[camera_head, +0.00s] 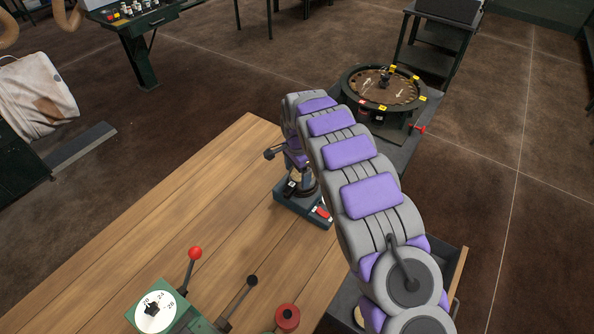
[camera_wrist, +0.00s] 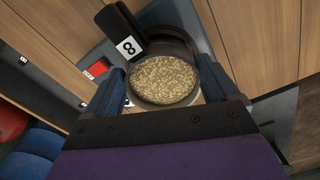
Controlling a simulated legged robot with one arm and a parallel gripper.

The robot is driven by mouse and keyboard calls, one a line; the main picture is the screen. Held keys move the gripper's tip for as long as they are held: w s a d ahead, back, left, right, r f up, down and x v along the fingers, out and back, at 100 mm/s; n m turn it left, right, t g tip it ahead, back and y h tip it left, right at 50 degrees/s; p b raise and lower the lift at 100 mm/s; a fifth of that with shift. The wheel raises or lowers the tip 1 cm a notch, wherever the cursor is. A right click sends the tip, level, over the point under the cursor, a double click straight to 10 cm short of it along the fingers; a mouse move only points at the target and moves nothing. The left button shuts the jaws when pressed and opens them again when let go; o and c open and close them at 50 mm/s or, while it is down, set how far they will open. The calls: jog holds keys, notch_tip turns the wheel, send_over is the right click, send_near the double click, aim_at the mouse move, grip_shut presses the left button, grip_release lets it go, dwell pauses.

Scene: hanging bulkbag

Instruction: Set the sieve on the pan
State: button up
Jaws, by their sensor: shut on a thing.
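In the wrist view, a round dark-rimmed vessel (camera_wrist: 165,80), which looks like the sieve, holds a bed of pale golden grains. The two blue fingers of my gripper (camera_wrist: 161,70) stand on either side of it, shut on it. In the head view, this device (camera_head: 303,208) sits on the wooden table, and my arm hides much of the gripper. The pan cannot be told apart, nor whether the sieve touches it.
The wooden table (camera_head: 170,225) is mostly bare on its left. A green panel (camera_head: 160,308) with a dial, a red-knobbed lever (camera_head: 193,262) and a black-knobbed lever (camera_head: 248,285) stands at the front. A round table with yellow tags (camera_head: 385,85) stands behind my arm.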

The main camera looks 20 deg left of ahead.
aim_at(298, 179)
jog(key=shift+f, duration=0.1)
jog(key=o, duration=0.8)
jog(key=shift+o, duration=0.2)
notch_tip(298, 179, up, 11)
jog(key=p, duration=0.4)
dwell(0.7)
